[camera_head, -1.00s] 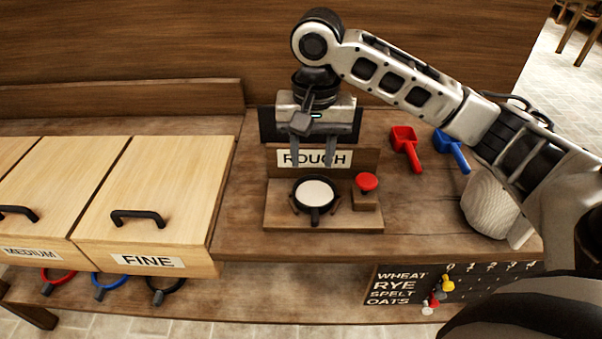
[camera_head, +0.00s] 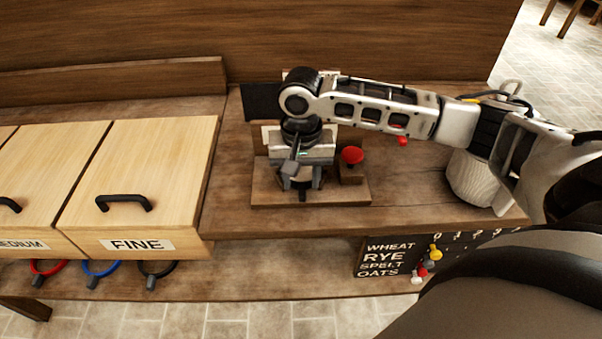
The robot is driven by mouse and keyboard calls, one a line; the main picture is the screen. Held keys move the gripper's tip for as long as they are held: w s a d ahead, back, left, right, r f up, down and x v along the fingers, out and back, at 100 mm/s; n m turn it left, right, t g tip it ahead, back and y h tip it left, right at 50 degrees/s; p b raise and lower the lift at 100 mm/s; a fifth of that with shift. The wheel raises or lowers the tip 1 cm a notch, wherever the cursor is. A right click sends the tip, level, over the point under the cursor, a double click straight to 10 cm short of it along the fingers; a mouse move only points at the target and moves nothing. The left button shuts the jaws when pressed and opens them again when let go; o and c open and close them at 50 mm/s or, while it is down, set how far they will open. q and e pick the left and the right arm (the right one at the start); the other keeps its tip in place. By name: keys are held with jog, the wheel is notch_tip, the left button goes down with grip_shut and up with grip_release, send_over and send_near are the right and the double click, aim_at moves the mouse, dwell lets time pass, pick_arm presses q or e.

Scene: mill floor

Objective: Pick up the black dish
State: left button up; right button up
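The black dish (camera_head: 303,195) is on the wooden stand (camera_head: 345,194) on the bench, mostly hidden under my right gripper. Only parts of its dark rim and handle show, and its pale contents are out of sight. My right gripper (camera_head: 302,181) points down right over the dish, with its fingers apart on either side. I cannot tell whether the fingers touch the dish. My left gripper is not in view.
A red button (camera_head: 352,155) on a small block is just right of the dish. Wooden drawers (camera_head: 142,180) stand at left. A woven basket (camera_head: 470,180) is at right, partly behind my arm. A red scoop (camera_head: 403,141) shows below my forearm. The bench front is clear.

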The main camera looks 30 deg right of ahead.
aim_at(302, 190)
notch_tip(302, 190, down, 3)
jog(key=shift+d+f, duration=0.1)
grip_shut()
dwell(0.3)
